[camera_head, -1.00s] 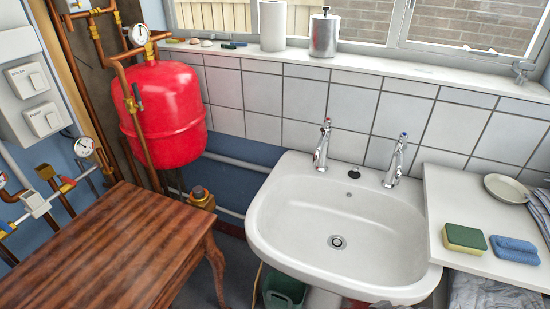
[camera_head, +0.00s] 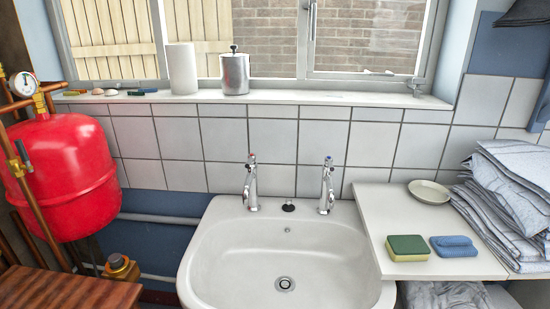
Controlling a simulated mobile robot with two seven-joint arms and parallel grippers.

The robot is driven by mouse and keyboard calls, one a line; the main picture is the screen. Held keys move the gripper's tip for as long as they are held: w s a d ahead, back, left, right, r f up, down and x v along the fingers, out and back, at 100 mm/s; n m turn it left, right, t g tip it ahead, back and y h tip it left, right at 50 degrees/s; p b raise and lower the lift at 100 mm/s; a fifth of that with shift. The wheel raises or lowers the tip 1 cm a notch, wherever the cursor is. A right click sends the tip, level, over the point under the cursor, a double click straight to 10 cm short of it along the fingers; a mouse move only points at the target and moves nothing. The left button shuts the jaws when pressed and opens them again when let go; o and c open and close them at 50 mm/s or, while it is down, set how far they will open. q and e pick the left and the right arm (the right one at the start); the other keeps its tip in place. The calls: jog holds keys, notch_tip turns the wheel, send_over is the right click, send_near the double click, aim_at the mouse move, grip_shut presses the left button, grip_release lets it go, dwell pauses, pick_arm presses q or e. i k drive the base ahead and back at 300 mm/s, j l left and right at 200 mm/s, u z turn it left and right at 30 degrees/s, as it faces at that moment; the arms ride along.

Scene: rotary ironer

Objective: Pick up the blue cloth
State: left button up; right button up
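The blue cloth (camera_head: 454,246) lies folded on the white counter (camera_head: 395,212) to the right of the sink, near the counter's front edge. It sits just right of a green and yellow sponge (camera_head: 408,247), with a narrow gap between them. The cloth is fully visible, with nothing on top of it. Neither of my grippers shows in the head view.
The white sink (camera_head: 225,255) with two taps is left of the counter. A small dish (camera_head: 429,191) stands behind the cloth, and a stack of folded grey-blue linen (camera_head: 510,200) is to its right. A wooden table (camera_head: 70,290) and red tank (camera_head: 62,175) are at left.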

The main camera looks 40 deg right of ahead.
aim_at(446, 246)
jog(key=z, duration=2.25)
